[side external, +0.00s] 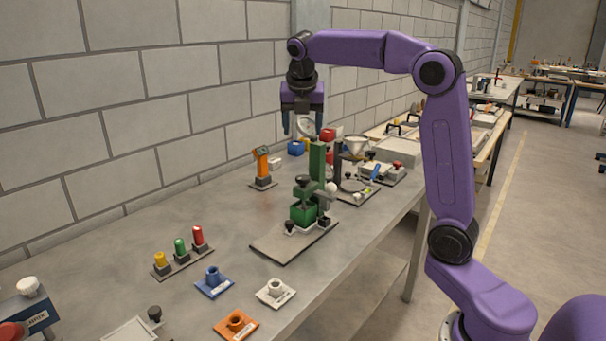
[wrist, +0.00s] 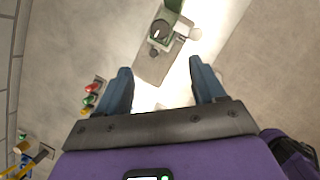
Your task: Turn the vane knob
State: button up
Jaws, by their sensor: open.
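A green device (side external: 305,213) stands upright on a grey base plate (side external: 270,247) on the bench. I cannot tell for sure which is the vane knob. In the wrist view the green device (wrist: 172,5) is cut off by the top edge, with the pale knob (wrist: 195,33) beside it. My gripper (side external: 302,124) is open and empty, well above the bench and apart from the device. Its two blue fingers (wrist: 160,70) show in the wrist view.
Yellow, green and red cylinders (side external: 180,248) stand in a rack at left. Blue (side external: 214,283), white (side external: 275,292) and orange (side external: 237,323) socket blocks lie in front. An orange instrument (side external: 262,166) stands behind. A funnel stand (side external: 355,150) is at back right. A block wall (side external: 150,100) borders the bench.

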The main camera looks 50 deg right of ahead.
aim_at(303, 177)
jog(key=x, duration=1.7)
jog(key=shift+f, duration=0.2)
jog(key=c, duration=1.1)
jog(key=shift+o, duration=0.2)
jog(key=shift+w+m, duration=0.1)
jog(key=shift+m, duration=0.3)
jog(key=m+g, duration=0.1)
jog(key=m, duration=0.1)
jog(key=shift+w+m+h, duration=0.1)
jog(key=shift+m+h, duration=0.2)
jog(key=shift+w+m+g, duration=0.1)
jog(key=shift+m+g, duration=0.7)
jog(key=shift+m, duration=1)
jog(key=o, duration=1.1)
jog(key=shift+c, duration=0.2)
